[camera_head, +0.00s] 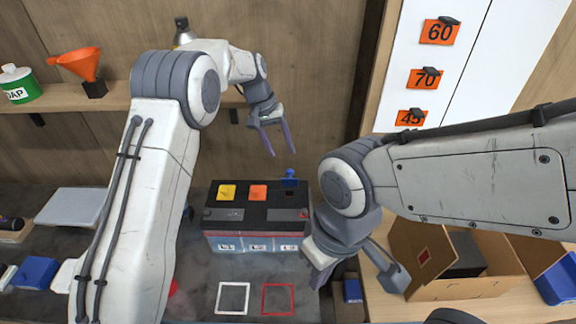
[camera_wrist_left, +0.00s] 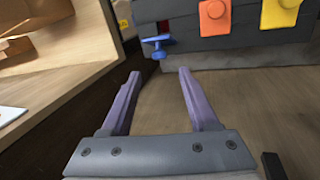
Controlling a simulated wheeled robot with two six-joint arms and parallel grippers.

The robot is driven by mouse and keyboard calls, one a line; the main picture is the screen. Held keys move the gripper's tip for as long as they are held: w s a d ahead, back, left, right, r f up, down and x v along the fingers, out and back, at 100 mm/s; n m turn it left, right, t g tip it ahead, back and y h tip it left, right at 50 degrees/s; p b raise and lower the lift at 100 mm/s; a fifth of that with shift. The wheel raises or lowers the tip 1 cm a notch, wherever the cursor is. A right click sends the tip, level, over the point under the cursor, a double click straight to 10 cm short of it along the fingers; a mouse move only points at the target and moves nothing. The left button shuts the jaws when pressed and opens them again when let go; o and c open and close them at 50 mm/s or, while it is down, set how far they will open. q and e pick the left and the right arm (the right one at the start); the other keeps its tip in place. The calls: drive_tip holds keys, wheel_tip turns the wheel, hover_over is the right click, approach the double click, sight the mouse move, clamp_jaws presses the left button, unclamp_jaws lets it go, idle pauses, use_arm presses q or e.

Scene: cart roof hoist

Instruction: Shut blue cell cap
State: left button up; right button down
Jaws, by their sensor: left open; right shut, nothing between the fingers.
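The dark battery (camera_head: 255,233) stands on the bench against the wall. Its yellow cap (camera_head: 227,192) and orange cap (camera_head: 258,192) lie flat on top. The blue cap (camera_head: 290,178) at the back right stands up, open; it also shows in the left wrist view (camera_wrist_left: 158,42), beside a small red patch. My left gripper (camera_head: 281,154) is open and empty, above and just behind the blue cap. In the left wrist view the blue cap lies beyond the gap between its fingertips (camera_wrist_left: 160,72). My right gripper (camera_head: 322,278) is shut and empty, low at the battery's front right.
White (camera_head: 233,284) and red (camera_head: 278,284) square outlines mark the bench in front. An open cardboard box (camera_head: 468,289) stands at the right. A shelf (camera_head: 60,98) with an orange funnel (camera_head: 82,64) runs along the wall at left. A wooden post (camera_head: 372,70) rises right of the left gripper.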

sight(290, 177)
use_arm(q)
drive_tip(key=p+x, duration=0.2)
drive_tip(key=x, duration=0.6)
clamp_jaws()
